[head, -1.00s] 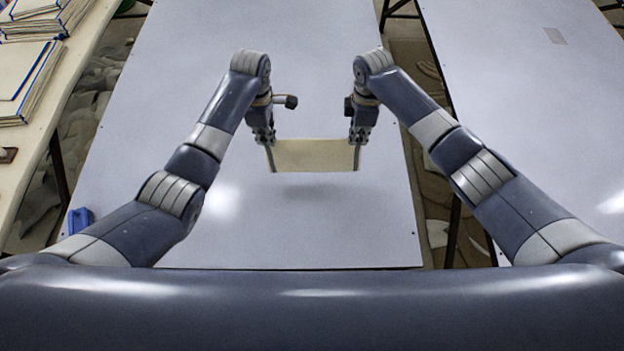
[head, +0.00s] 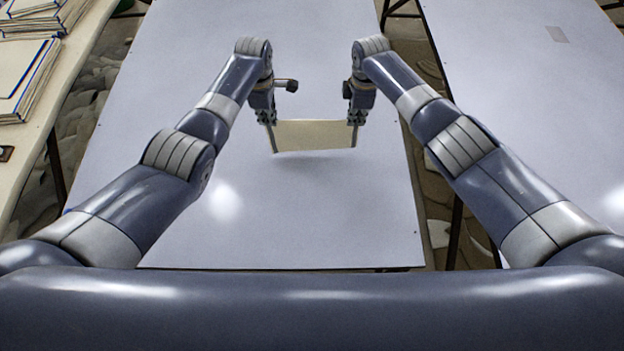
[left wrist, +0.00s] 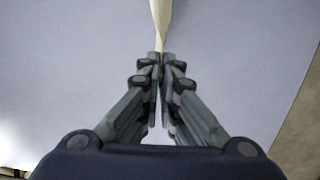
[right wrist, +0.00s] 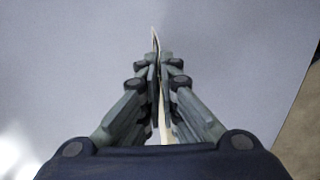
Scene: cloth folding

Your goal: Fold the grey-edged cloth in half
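The cloth (head: 314,135) is cream with thin grey side edges and hangs between my two grippers above the table. My left gripper (head: 271,119) is shut on its left upper corner, and my right gripper (head: 353,120) is shut on its right upper corner. In the left wrist view the cloth (left wrist: 162,22) runs up from between the closed fingers (left wrist: 160,62). In the right wrist view a thin strip of cloth (right wrist: 155,42) shows between the closed fingers (right wrist: 159,68). I cannot tell whether the lower edge touches the table.
The light grey table (head: 300,220) under the cloth is clear around it. A second table (head: 530,110) stands to the right across a gap. A cream table (head: 40,150) on the left holds stacks of flat, blue-edged items (head: 25,80).

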